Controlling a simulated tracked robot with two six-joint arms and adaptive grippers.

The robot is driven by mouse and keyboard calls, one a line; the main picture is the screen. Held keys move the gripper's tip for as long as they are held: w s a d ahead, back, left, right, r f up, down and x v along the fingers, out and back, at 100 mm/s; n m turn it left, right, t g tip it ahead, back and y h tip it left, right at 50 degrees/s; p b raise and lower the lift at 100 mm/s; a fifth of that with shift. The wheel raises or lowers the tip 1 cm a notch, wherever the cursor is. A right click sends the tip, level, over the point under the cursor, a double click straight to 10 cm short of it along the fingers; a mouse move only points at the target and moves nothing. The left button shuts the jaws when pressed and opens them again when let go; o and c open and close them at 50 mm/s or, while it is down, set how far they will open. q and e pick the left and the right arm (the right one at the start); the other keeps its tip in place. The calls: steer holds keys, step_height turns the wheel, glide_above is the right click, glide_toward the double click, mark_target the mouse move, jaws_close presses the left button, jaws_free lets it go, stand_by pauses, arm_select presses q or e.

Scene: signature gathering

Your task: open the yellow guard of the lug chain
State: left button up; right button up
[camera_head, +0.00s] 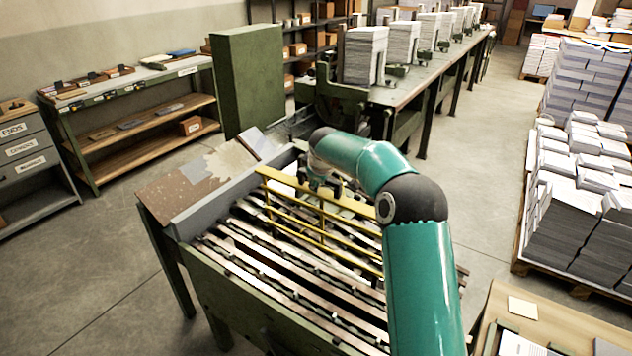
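The yellow guard (322,222) is a frame of long rails and short cross bars over the far part of the lug chain (270,262). Its right part is hidden behind my teal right arm. Whether it lies flat or is tilted up is hard to tell. My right arm comes in from the lower right, bends at a dark elbow and reaches down to the guard's far side. My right gripper (322,184) is at or just behind the guard's far rail, mostly hidden by the wrist; its fingers and any contact are unclear. My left gripper is not in view.
The green machine frame (255,310) surrounds the chain, with a rusty plate (180,187) at its left end. A green cabinet (248,80) stands behind. A long bench (400,92) with paper stacks runs back. Paper pallets (565,210) stand right, across open floor.

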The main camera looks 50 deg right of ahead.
steer(key=shift+s+r, duration=0.1)
steer(key=shift+a+r, duration=0.1)
steer(key=shift+r, duration=0.1)
steer(key=v, duration=1.1)
steer(key=shift+s, duration=0.15)
steer(key=shift+a, duration=0.1)
